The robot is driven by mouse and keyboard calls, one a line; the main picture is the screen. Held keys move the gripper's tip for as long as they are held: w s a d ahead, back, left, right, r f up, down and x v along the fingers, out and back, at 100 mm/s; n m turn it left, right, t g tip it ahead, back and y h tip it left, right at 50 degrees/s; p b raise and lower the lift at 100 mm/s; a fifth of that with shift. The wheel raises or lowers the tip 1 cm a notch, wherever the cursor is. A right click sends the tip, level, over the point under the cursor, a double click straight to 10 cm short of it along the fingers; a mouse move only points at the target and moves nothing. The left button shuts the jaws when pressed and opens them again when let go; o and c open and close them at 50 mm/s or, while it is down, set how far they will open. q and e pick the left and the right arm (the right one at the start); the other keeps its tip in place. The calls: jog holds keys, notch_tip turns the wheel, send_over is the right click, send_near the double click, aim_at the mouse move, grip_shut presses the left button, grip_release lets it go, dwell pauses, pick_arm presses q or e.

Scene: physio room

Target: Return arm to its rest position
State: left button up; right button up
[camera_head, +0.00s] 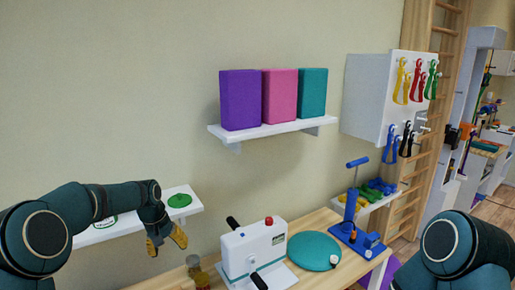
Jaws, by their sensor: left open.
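My left arm (85,212) comes in from the left and bends down at the wrist. My left gripper (163,245) points down in front of the wall, near the front edge of the low white shelf (125,224). Its yellowish fingers are open, and I see nothing between them. My right arm (450,245) shows only as a dark green link at the bottom right. The right gripper is out of view.
A white device (252,252) with black handles, a teal disc (314,250) and a blue stand (352,210) are on the wooden table. Purple, pink and teal blocks stand on the upper shelf (272,130). A green round item (179,200) lies on the low shelf.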

pick_arm(q)
jog(key=s+d+f+m+h, duration=0.1)
jog(key=s+d+f, duration=0.4)
jog(key=f, duration=0.3)
jog(key=s+d+f+h, duration=0.1)
jog(key=s+d+f, duration=0.4)
jog(key=f, duration=0.3)
jog(key=s+d+f+t, duration=0.1)
jog(key=s+d+f, duration=0.2)
jog(key=s, duration=0.7)
jog(key=s+d+f, duration=0.2)
jog(key=s+f, duration=0.1)
jog(key=s, duration=0.6)
notch_tip(320, 180, down, 13)
jog(key=b, duration=1.1)
jog(key=shift+s+d, duration=0.15)
jog(key=shift+d, duration=0.25)
jog(key=shift+r, duration=0.1)
